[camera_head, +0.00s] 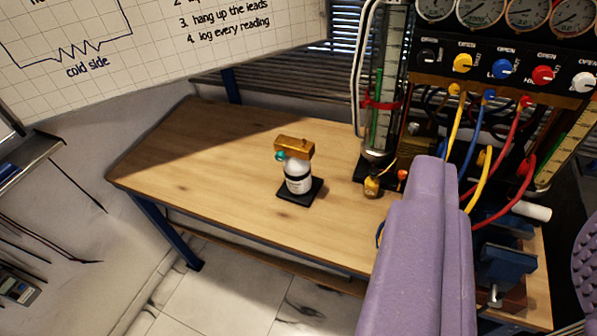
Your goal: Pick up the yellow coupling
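A small yellow fitting (371,187), which looks like the yellow coupling, stands on the wooden bench at the foot of the gauge rig. It has a darker top; its details are too small to tell. A large purple part of mine (425,250) rises from the bottom edge in the foreground, to the right of the fitting and apart from it in the picture. It hides part of the bench and rig. I cannot make out two fingertips or anything held.
A white bottle (298,176) under a brass block stands on a black pad, left of the fitting. The gauge rig (500,70) with coloured hoses fills the right. A blue vise (507,258) stands at the bench's right. The wooden bench (205,165) is clear on its left.

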